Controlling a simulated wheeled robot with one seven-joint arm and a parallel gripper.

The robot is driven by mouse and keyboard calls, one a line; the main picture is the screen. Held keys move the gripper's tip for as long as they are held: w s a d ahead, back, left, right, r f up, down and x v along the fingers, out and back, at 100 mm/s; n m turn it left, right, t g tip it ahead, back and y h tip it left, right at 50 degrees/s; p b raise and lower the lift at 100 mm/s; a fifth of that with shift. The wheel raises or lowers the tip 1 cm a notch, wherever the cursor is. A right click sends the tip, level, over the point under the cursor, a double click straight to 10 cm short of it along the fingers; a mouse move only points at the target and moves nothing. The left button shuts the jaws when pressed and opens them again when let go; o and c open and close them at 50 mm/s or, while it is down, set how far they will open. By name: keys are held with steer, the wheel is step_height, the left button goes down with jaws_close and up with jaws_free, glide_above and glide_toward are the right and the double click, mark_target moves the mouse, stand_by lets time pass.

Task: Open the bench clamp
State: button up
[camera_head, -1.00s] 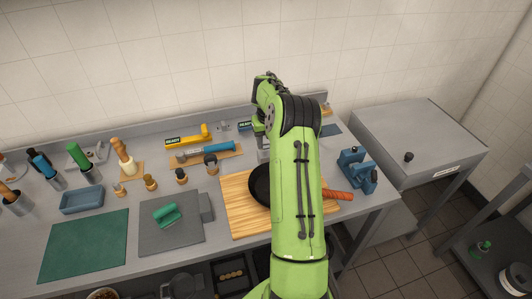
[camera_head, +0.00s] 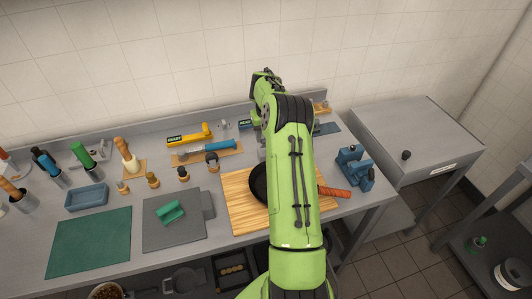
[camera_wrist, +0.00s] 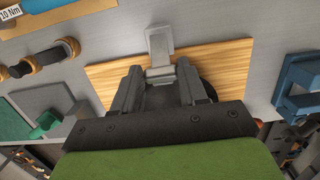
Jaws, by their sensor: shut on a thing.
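A grey metal clamp (camera_wrist: 159,42) with a flat upright plate and a thick cross bar stands at the far edge of the wooden board (camera_wrist: 228,60) in the wrist view. I take it for the bench clamp. My gripper (camera_wrist: 160,76) is shut on its near part, with one finger on each side. The fingers and palm hide the lower part of the clamp. In the head view my arm covers most of the clamp and the gripper. The wooden board (camera_head: 238,215) lies on the bench there.
A dark pan (camera_head: 257,184) with an orange handle (camera_head: 333,192) lies on the board. A blue vise-like device (camera_head: 355,170) stands to the right. A blue-handled tool (camera_head: 221,145), a yellow tool (camera_head: 193,130) and several small knobs are to the left. The green mat (camera_head: 90,241) is clear.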

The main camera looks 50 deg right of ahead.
steer(key=shift+w+d+r+p, duration=0.15)
steer(key=shift+w+r+p, duration=0.2)
steer(key=shift+p, duration=0.2)
steer(key=shift+w+d+r+p, duration=0.25)
steer(key=shift+w+p, duration=0.15)
steer(key=shift+p, duration=0.35)
steer(key=shift+w+d+f, duration=0.1)
steer(key=shift+f, duration=0.05)
steer(key=shift+w+d+r+p, duration=0.15)
steer(key=shift+w+r+p, duration=0.15)
steer(key=shift+p, duration=0.65)
steer(key=o, duration=0.9)
steer(key=shift+w+f, duration=0.1)
steer(key=shift+f, duration=0.15)
steer(key=shift+o, duration=0.2)
